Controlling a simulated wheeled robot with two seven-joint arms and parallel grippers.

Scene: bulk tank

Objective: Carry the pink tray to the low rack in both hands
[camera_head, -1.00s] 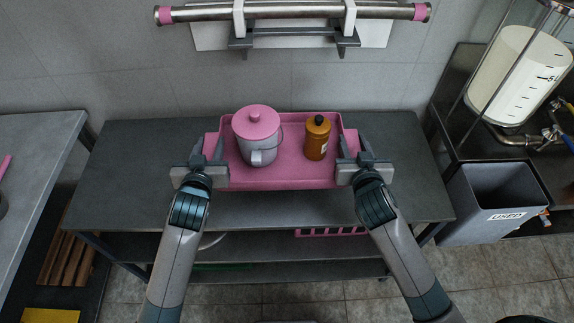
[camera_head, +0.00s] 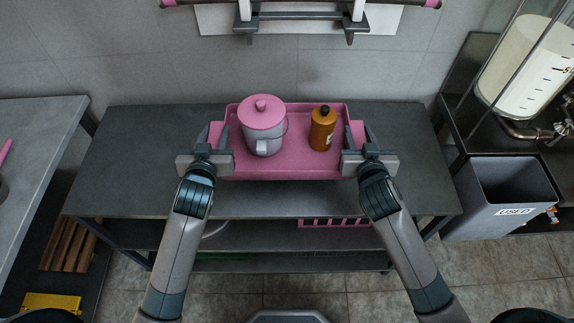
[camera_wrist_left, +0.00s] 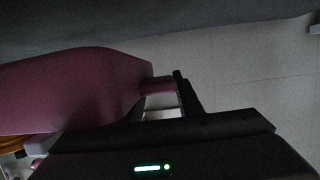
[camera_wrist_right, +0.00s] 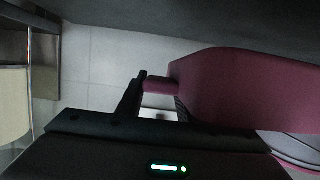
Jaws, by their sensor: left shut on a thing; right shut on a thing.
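The pink tray (camera_head: 290,163) is in the head view, over the front part of the dark rack's top shelf (camera_head: 150,135). I cannot tell whether it touches the shelf. A grey pot with a pink lid (camera_head: 262,125) stands on its left half and a brown bottle with a black cap (camera_head: 322,129) on its right half, both upright. My left gripper (camera_head: 212,145) is shut on the tray's left handle. My right gripper (camera_head: 362,145) is shut on its right handle. The tray's side also shows in the left wrist view (camera_wrist_left: 80,85) and the right wrist view (camera_wrist_right: 235,90).
A grey table (camera_head: 40,140) stands at the left. At the right are a grey bin marked USED (camera_head: 505,195) and a white tank (camera_head: 525,70). A pink crate (camera_head: 335,222) sits on a lower shelf. The top shelf is bare on both sides of the tray.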

